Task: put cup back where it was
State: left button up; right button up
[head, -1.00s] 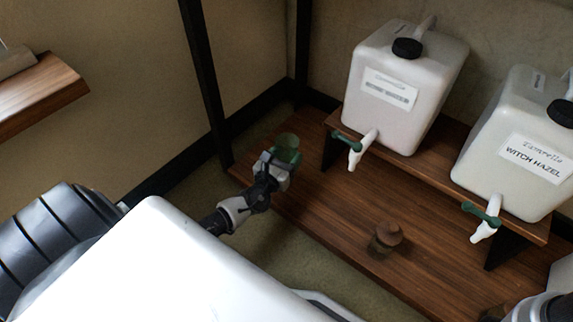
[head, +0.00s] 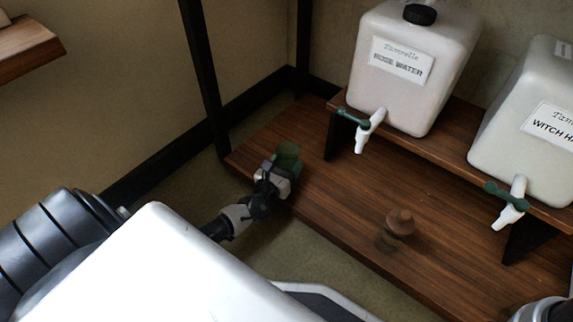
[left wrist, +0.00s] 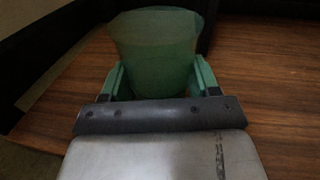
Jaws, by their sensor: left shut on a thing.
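The cup (head: 288,157) is green and translucent, and it sits upright between the fingers of my left gripper (head: 280,172). In the left wrist view the cup (left wrist: 155,55) fills the space between the two green fingertips (left wrist: 155,80), which are shut on it. The cup is over the left end of the lower wooden shelf (head: 335,205). I cannot tell whether its base touches the wood. My right gripper does not show; only a bit of my right arm is at the bottom right corner.
A rose water container (head: 410,70) and a witch hazel container (head: 530,130) stand on a raised shelf with taps facing out. A small jar with a brown lid (head: 400,222) stands on the lower shelf. A dark post (head: 203,75) rises at the shelf's left corner.

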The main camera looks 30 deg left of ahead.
pick_arm(q)
jog(key=shift+f, duration=0.15)
jog(key=o, duration=1.1)
jog(key=shift+s+r, duration=0.25)
jog(key=shift+s, duration=0.05)
jog(key=s+p, duration=0.4)
jog(key=s, duration=0.7)
jog(key=shift+s+d+p, duration=0.2)
jog(key=shift+d+p, duration=0.15)
jog(key=shift+d, duration=0.1)
